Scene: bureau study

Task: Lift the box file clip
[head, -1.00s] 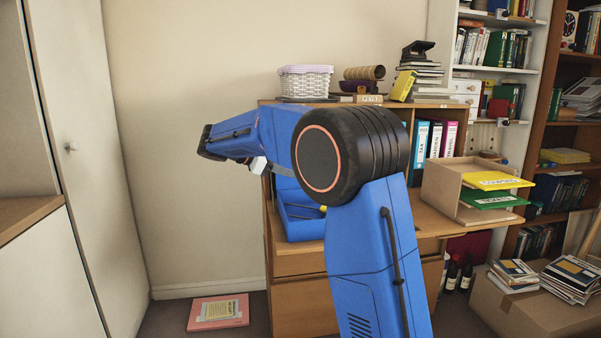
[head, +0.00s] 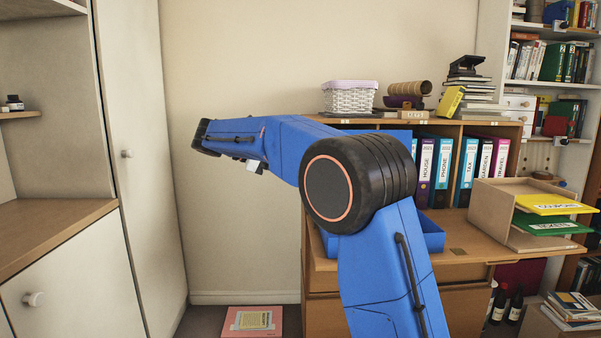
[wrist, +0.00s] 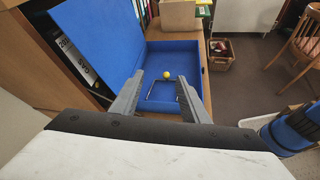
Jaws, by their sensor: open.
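The blue box file (wrist: 181,53) lies open on the bureau desk, its lid raised at the left in the wrist view. The clip shows between and beyond the fingers. I cannot tell how far above it they are. In the head view the box file (head: 432,235) is partly hidden behind my arm, and the fingertips are not in view.
Binders (head: 440,170) stand in the bureau behind the box. A letter tray (head: 495,215) with yellow and green folders stands at the right. A white basket (head: 350,98) sits on top. A pink folder (head: 252,321) lies on the floor. A wicker basket (wrist: 221,56) and chair (wrist: 300,45) stand beyond.

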